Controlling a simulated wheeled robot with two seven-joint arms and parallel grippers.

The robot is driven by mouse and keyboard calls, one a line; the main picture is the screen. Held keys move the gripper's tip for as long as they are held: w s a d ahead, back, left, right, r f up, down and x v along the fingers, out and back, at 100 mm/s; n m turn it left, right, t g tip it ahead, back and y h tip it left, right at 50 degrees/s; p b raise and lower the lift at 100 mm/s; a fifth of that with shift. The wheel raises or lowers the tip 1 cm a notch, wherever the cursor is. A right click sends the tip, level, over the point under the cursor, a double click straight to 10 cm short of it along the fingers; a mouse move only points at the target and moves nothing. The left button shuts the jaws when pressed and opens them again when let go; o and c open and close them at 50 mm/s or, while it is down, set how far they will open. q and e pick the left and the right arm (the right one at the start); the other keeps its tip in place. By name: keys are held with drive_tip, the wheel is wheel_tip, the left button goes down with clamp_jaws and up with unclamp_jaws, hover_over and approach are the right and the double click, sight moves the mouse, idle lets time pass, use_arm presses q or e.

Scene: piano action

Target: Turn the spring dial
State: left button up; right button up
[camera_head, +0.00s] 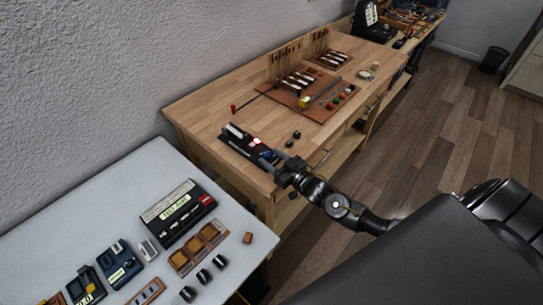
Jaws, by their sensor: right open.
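My right gripper (272,161) reaches in from the right over the front corner of the wooden workbench (205,108). Its jaws are open, at the near end of a dark box-like device (236,141) with pale and red parts on top. The jaws partly cover that end, and I cannot tell whether they touch it. The spring dial cannot be picked out with certainty; it may be on this device, small or hidden by the gripper. My left gripper is not in view.
Small dark knobs (296,134) and a red peg (233,108) stand near the device. A brown board (318,108) with coloured parts lies farther back. A pale table (100,200) with several instruments is at the lower left. Wood floor is open at the right.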

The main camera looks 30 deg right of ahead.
drive_tip(key=shift+w+a, duration=0.15)
drive_tip(key=shift+w, duration=0.2)
drive_tip(key=shift+c, duration=0.4)
drive_tip(key=c, duration=0.9)
drive_tip(key=shift+a+r+m+h+p, duration=0.1)
drive_tip(key=shift+a+m+h+p, duration=0.1)
drive_tip(key=shift+m+h+p, duration=0.55)
drive_tip(key=shift+m+t+h, duration=0.3)
drive_tip(key=shift+m+h, duration=0.25)
drive_tip(key=shift+h, duration=0.7)
drive_tip(key=o, duration=1)
